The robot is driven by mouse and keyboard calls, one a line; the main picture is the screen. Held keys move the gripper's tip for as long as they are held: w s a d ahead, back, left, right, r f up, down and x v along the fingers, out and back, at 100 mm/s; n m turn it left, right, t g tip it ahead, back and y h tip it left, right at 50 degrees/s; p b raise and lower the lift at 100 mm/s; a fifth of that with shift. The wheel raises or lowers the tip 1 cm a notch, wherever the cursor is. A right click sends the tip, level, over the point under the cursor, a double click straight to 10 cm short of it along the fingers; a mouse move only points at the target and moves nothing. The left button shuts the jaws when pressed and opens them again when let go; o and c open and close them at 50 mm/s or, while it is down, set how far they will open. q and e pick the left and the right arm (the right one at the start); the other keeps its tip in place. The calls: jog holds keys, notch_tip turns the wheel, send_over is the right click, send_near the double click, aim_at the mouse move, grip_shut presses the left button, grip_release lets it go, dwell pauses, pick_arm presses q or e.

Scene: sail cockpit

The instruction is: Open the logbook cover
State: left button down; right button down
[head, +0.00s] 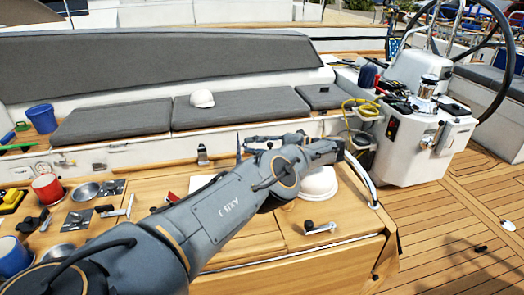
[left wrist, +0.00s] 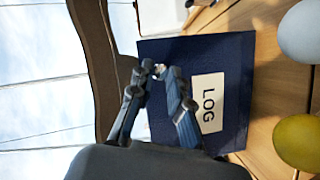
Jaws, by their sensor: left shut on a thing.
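The logbook (left wrist: 235,60) shows in the left wrist view as a dark blue cover with a white LOG label (left wrist: 207,103), turned sideways in the picture. My left gripper (left wrist: 160,72) is in front of the blue cover, its fingertips close together and shut on the cover. The exact grip is hard to make out. In the head view my left arm reaches across the wooden table, with the left gripper (head: 262,142) near the table's far side. The logbook is not clearly visible there, behind the arm. My right gripper is in neither view.
A white dome (head: 320,183) stands on the table (head: 330,250) beside my arm, near a metal rail (head: 362,180). A winch handle (head: 320,228) lies in front. A yellow rounded thing (left wrist: 300,145) lies near the book.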

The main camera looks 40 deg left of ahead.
pick_arm(q)
jog(key=c, duration=1.3)
grip_release()
jog(key=shift+a, duration=0.15)
jog(key=shift+o, duration=0.2)
